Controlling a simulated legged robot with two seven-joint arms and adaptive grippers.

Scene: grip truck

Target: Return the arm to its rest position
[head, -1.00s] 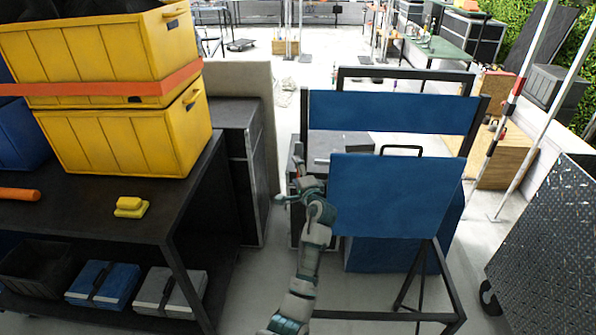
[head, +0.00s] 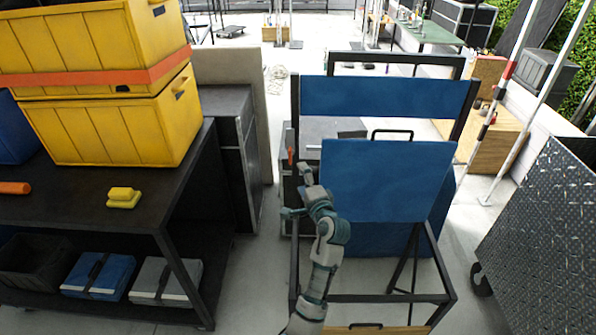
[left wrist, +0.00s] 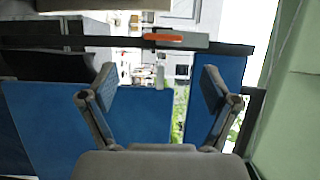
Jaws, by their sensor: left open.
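My left arm (head: 323,258) reaches up from the bottom of the head view. My left gripper (head: 296,192) is open and empty, in front of the left post of a black-framed truck (head: 449,299) with blue panels. In the left wrist view its two fingers (left wrist: 157,88) stand wide apart with nothing between them. A grey piece with an orange part (head: 290,150) is on the frame's left post, beyond the fingers and apart from them. It also shows in the left wrist view (left wrist: 178,40). My right gripper is not in view.
A blue panel (head: 385,190) stands right of my arm. A black shelf table (head: 75,205) with yellow crates (head: 110,125) and a yellow block (head: 123,197) is at left. A dark metal cabinet (head: 550,240) stands at right. Floor shows between table and truck.

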